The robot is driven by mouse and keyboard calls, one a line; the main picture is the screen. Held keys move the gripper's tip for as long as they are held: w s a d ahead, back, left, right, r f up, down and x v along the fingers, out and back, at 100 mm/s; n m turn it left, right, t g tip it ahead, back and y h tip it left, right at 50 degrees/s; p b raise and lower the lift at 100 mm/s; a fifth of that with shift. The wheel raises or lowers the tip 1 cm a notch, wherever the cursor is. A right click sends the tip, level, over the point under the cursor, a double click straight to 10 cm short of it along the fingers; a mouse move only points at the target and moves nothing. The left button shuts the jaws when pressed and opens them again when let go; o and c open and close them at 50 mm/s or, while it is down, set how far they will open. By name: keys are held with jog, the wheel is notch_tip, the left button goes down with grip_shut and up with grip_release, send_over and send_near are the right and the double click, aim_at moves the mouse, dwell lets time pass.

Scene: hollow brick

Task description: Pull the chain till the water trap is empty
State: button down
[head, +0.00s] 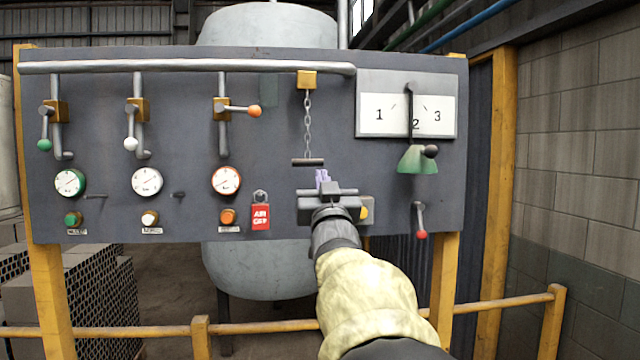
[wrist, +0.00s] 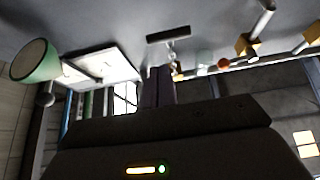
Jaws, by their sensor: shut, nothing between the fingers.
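The chain (head: 307,125) hangs from a yellow valve block (head: 307,80) on the grey pipe and ends in a dark horizontal handle bar (head: 307,162). The bar also shows in the wrist view (wrist: 168,34), with part of the chain (wrist: 172,56) near it. My gripper (head: 322,176) is just below the bar in the head view, its purple fingers shut and empty. The fingers (wrist: 158,72) point toward the panel in the wrist view, apart from the bar in the picture. I see no water trap that I can identify for certain.
The grey panel (head: 180,190) carries several levers and gauges, and a red tag (head: 261,216) with a padlock. A white dial plate (head: 379,115) with a pointer and a green cone (head: 418,160) are right of the chain. A red-knobbed lever (head: 421,234) hangs lower right.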

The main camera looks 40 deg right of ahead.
jog(key=b+v, duration=0.1)
jog(key=v, duration=0.2)
dwell(0.5)
jog(key=w+a+f+n+g+y, duration=0.1)
jog(key=w+a+f+g+y, duration=0.3)
jog(key=f, duration=0.7)
jog(key=a+f+n+g+y, duration=0.1)
jog(key=a+f+g+y, duration=0.1)
jog(key=a+f, duration=0.6)
jog(key=w+a+f+n+g+y, duration=0.1)
jog(key=w+a+f+g+y, duration=0.15)
jog(key=f, duration=1.05)
jog(key=s+a+f+n+g+y, duration=0.1)
jog(key=s+a+f+g+y, duration=0.1)
jog(key=s+a+f+g, duration=0.3)
jog(key=s+a+f+n+g+y, duration=0.2)
jog(key=s+a+f+g, duration=0.2)
jog(key=s+a+f, duration=0.5)
jog(key=s+f, duration=0.4)
jog(key=f, duration=0.2)
jog(key=shift+a+g, duration=0.2)
jog(key=shift+g, duration=0.15)
